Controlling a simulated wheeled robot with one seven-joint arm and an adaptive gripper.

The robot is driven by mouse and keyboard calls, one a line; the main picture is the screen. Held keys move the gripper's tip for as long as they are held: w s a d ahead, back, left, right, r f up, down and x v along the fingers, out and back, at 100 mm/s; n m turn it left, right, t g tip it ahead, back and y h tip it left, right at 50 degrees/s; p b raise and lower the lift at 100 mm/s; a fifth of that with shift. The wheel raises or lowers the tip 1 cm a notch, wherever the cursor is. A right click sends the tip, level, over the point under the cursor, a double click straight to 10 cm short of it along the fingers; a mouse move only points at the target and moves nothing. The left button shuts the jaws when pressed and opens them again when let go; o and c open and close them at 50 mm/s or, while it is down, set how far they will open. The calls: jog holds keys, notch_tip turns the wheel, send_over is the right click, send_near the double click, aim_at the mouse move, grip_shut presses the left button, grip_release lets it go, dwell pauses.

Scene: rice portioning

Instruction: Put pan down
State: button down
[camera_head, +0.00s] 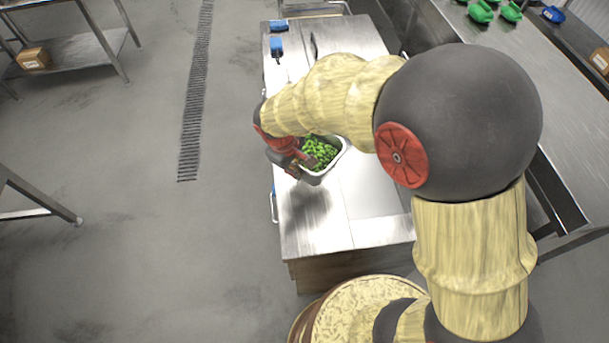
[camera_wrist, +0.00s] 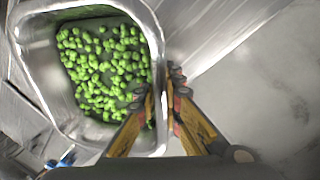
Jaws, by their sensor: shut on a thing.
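The pan (camera_head: 341,158) is a steel container with green pieces in it, partly hidden behind my arm in the head view. In the wrist view the pan (camera_wrist: 152,30) fills the upper left, with many green pieces (camera_wrist: 100,70) lying on its bottom. My gripper (camera_wrist: 168,88) is shut on the pan's right wall, with one finger inside and one outside. In the head view my gripper (camera_head: 300,165) is at the pan's left side. The pan is over the steel table (camera_head: 320,225), and a dark shadow shows on the top in front of it. I cannot tell whether the pan touches the table.
Two blue-handled items (camera_head: 277,47) lie at the table's far left. The front part of the table top is bare. Another steel counter (camera_head: 500,60) on the right holds green scoops (camera_head: 481,11) and a blue one (camera_head: 553,14). Open floor lies to the left.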

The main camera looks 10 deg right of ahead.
jog(key=w+f, duration=0.1)
jog(key=w+a+f, duration=0.1)
jog(key=f, duration=0.1)
jog(key=w+f, duration=0.2)
jog(key=shift+a+f+b, duration=0.1)
jog(key=shift+a+b, duration=0.3)
jog(key=shift+s+a+b+x, duration=0.1)
jog(key=shift+b+x, duration=0.1)
jog(key=shift+x, duration=0.6)
jog(key=shift+s+a+b+x, duration=0.15)
jog(key=shift+b+x, duration=0.05)
jog(key=shift+x, duration=0.55)
jog(key=shift+f, duration=0.2)
jog(key=c, duration=1.9)
grip_release()
jog(key=shift+f, duration=0.1)
